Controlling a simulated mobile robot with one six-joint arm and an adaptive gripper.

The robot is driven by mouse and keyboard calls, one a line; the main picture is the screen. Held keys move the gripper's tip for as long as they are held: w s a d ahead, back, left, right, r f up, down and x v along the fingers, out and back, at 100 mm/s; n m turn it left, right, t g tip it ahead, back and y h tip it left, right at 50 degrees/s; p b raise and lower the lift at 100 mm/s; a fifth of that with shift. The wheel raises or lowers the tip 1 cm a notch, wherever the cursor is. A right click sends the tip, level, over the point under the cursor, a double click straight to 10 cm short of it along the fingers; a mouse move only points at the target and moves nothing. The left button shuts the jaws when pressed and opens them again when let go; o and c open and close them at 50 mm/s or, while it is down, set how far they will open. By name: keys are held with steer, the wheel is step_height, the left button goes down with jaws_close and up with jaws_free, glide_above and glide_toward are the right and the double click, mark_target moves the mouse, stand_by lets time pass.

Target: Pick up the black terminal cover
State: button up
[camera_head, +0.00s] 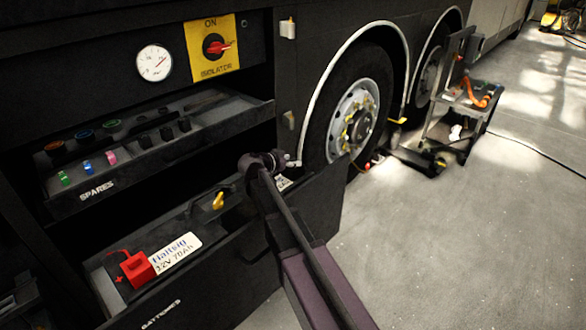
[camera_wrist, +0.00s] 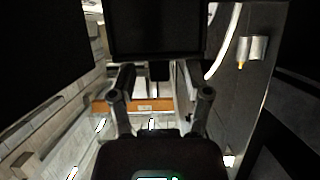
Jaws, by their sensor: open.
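I cannot clearly identify the black terminal cover. Several small black pieces (camera_head: 167,133) sit in the spares drawer (camera_head: 97,196) in the head view, but they are too small and dark to tell apart. A red terminal cover (camera_head: 137,269) is at the left end of the labelled battery (camera_head: 176,252) in the lower drawer. My arm crosses in front of the right part of that drawer. The end of my arm is above it, near the wheel. In the wrist view my gripper (camera_wrist: 161,92) is open, with its two fingers apart and nothing seen held between them.
A yellow-handled piece (camera_head: 218,201) stands in the lower drawer. Coloured rings and caps lie in the spares drawer. An isolator switch (camera_head: 214,46) and gauge (camera_head: 154,63) are above. The wheel (camera_head: 353,118) and a cart (camera_head: 462,112) are right. Open floor lies at lower right.

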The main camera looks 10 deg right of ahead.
jaws_close()
steer(key=shift+r, duration=0.15)
step_height(320, 180, up, 10)
steer(key=p, duration=1)
stand_by(0.8)
